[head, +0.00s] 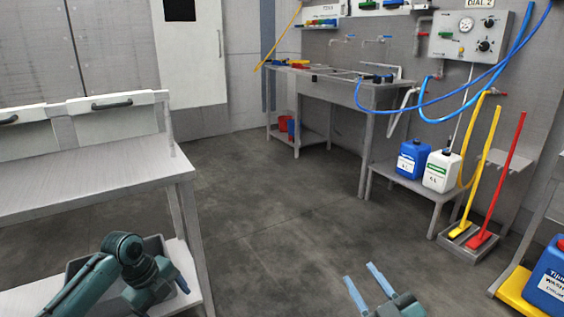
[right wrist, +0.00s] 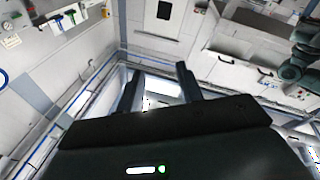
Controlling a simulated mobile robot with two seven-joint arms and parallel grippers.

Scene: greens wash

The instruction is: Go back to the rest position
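My right gripper (head: 365,277) is at the bottom of the head view, right of centre, over the bare floor. Its two blue fingers stand apart with nothing between them. In the right wrist view the right gripper (right wrist: 158,88) shows two dark fingers spread, with an empty gap. My left arm is at the lower left of the head view, beside the grey bench. A small blue tip of my left gripper (head: 183,285) shows there; its opening is hidden. In the right wrist view my left arm is at the right edge.
The grey bench (head: 90,184) stands at left, with a dark bin (head: 75,266) on its lower shelf. A sink table (head: 345,88) is at the back. Blue and white jugs (head: 441,172) stand on a low stand. A blue container (head: 551,275) is lower right. The middle floor is clear.

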